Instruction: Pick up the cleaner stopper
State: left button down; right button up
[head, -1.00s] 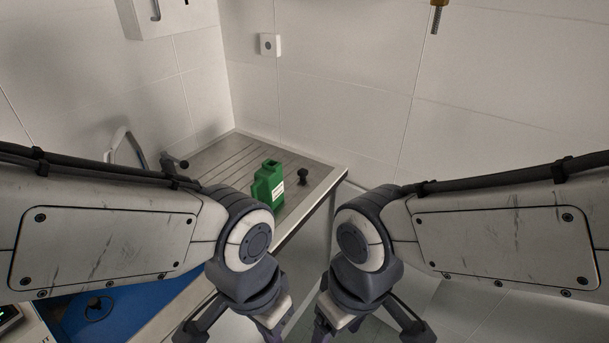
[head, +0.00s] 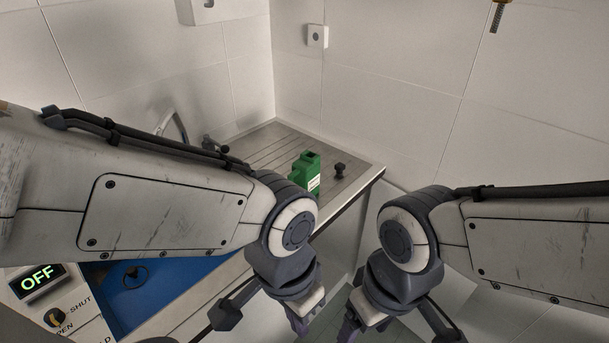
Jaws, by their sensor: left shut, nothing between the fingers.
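A small black stopper (head: 340,170) with a knob-like top stands on the grey counter (head: 262,157), near its right edge. A green cleaner bottle (head: 305,170) with a white label stands just left of it, partly hidden by my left arm. My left gripper (head: 301,324) is at the bottom of the head view, below and apart from the stopper. It is shut and empty. My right gripper (head: 348,328) is at the bottom edge, right of the left one. Its fingertips are mostly cut off, so its opening cannot be told.
A blue basin or tray (head: 170,290) lies at lower left. A control panel (head: 50,305) beside it shows OFF and has a knob. A faucet (head: 180,125) stands behind my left arm. Tiled walls close off the counter's back. Open floor lies right of the counter edge.

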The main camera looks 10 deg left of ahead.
aim_at(340, 166)
jog(key=z, duration=0.4)
jog(key=i, duration=0.4)
jog(key=z, duration=0.75)
jog(key=i, duration=1.25)
jog(key=u, duration=0.8)
